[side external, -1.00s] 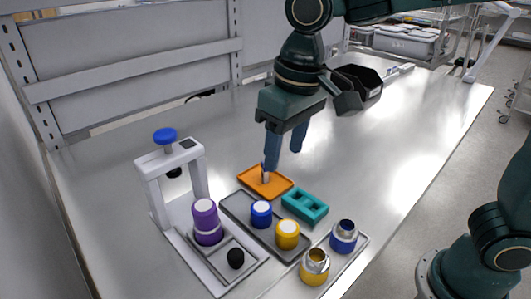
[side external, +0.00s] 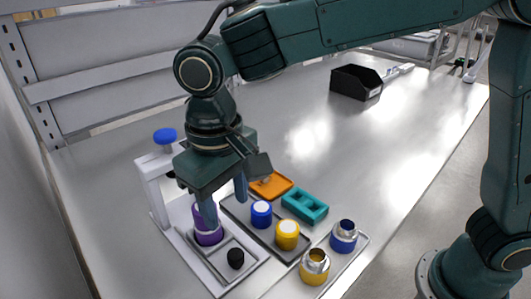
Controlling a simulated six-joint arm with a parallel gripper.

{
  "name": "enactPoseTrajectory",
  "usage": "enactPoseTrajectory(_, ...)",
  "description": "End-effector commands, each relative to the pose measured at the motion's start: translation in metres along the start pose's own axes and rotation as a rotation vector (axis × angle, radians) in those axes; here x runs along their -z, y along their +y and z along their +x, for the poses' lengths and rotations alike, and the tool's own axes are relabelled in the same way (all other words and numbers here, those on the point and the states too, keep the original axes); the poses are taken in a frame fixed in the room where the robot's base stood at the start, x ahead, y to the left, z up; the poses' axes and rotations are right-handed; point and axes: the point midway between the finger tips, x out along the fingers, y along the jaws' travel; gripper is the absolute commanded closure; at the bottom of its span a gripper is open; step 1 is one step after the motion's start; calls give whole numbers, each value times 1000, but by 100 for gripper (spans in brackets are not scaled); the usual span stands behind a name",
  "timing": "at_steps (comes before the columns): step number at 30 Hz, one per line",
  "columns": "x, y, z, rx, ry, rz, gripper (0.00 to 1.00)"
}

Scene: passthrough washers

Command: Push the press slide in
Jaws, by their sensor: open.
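The white press (side external: 152,185) stands at the left with a blue knob (side external: 165,136) on top. Its slide (side external: 228,247) sticks out at the front and has a black knob (side external: 236,259). A purple cylinder (side external: 208,238) sits upright on the slide, in front of the frame. My gripper (side external: 225,203) is open, fingers pointing down, over the slide area. One finger overlaps the purple cylinder's upper part in the picture; I cannot tell whether they touch. My gripper hides part of the press frame.
A grey tray (side external: 266,238) beside the press holds a blue and a yellow cylinder. An orange tray (side external: 284,181) and a teal block (side external: 304,207) lie behind it. Metal-topped yellow and blue pieces stand on a tray (side external: 336,271) at the front.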

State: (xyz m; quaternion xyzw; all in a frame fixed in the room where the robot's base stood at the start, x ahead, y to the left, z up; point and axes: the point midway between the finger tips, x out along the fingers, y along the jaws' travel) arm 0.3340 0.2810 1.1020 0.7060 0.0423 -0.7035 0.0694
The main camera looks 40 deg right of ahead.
Motion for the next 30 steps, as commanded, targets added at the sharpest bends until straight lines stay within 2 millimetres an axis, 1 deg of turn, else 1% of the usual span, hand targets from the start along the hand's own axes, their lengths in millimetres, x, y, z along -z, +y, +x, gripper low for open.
enactPoseTrajectory(5, -1, 1, 18, -2, -3, 1, 50)
enactPoseTrajectory(18, -1, 1, 84, -2, -5, 1, 50)
enactPoseTrajectory(24, -1, 1, 111, -2, -3, 0, 50)
enactPoseTrajectory(30, -1, 1, 126, -1, -2, 0, 50)
